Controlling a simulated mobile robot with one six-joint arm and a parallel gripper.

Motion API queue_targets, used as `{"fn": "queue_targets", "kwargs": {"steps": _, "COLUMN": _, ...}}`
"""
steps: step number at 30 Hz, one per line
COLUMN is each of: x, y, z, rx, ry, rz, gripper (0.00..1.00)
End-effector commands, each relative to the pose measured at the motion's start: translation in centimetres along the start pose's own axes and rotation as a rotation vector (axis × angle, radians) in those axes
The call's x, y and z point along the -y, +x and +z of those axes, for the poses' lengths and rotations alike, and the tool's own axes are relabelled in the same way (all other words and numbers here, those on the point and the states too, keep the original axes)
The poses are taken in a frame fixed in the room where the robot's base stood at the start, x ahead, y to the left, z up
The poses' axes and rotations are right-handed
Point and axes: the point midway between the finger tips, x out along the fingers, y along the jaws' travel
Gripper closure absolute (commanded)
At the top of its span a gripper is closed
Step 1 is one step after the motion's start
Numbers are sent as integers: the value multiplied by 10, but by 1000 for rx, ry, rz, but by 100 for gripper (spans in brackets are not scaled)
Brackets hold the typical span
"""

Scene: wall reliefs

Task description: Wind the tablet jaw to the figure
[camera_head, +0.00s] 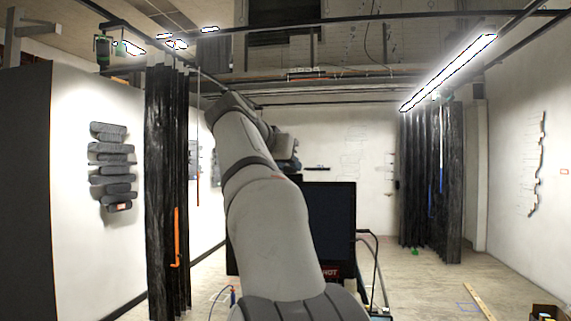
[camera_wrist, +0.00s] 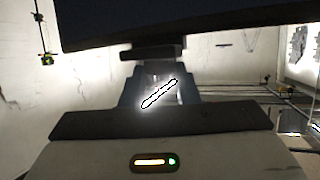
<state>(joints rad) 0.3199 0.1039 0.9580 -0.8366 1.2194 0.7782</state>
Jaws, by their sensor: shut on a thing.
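In the wrist view my gripper (camera_wrist: 155,70) reaches up from my wrist, its dark fingers either side of a bright gap. Its tips are shut on a small dark block (camera_wrist: 150,52). A wide dark slab (camera_wrist: 190,22) crosses the top of that view, just above the block. I cannot tell whether the block is the tablet jaw or part of the slab. No scale or figure can be read. In the head view my arm hides most of my gripper and what it holds.
Dark grey stacked reliefs (camera_head: 112,165) hang on the left wall. Black curtains stand left (camera_head: 168,190) and right (camera_head: 432,175). A dark screen (camera_head: 335,225) stands behind my arm. A thin relief (camera_head: 537,165) is on the right wall. The floor at right is mostly clear, with a wooden strip (camera_head: 478,300).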

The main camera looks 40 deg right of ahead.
Motion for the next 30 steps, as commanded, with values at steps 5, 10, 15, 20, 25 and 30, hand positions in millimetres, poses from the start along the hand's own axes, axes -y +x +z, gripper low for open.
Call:
{"fn": "queue_targets", "kwargs": {"steps": 5, "x": 0, "y": 0, "z": 1, "rx": 2, "ry": -1, "rz": 1, "gripper": 64}}
{"fn": "queue_targets", "kwargs": {"steps": 10, "x": 0, "y": 0, "z": 0, "rx": 2, "ry": -1, "rz": 1, "gripper": 63}}
{"fn": "queue_targets", "kwargs": {"steps": 15, "x": 0, "y": -7, "z": 1, "rx": 0, "ry": -1, "rz": -1, "gripper": 63}}
{"fn": "queue_targets", "kwargs": {"steps": 20, "x": 1, "y": -32, "z": 2, "rx": 0, "ry": -1, "rz": -5, "gripper": 63}}
{"fn": "queue_targets", "kwargs": {"steps": 25, "x": 1, "y": -61, "z": 1, "rx": 1, "ry": -1, "rz": -4, "gripper": 63}}
{"fn": "queue_targets", "kwargs": {"steps": 30, "x": 0, "y": -76, "z": 1, "rx": 1, "ry": -1, "rz": 0, "gripper": 63}}
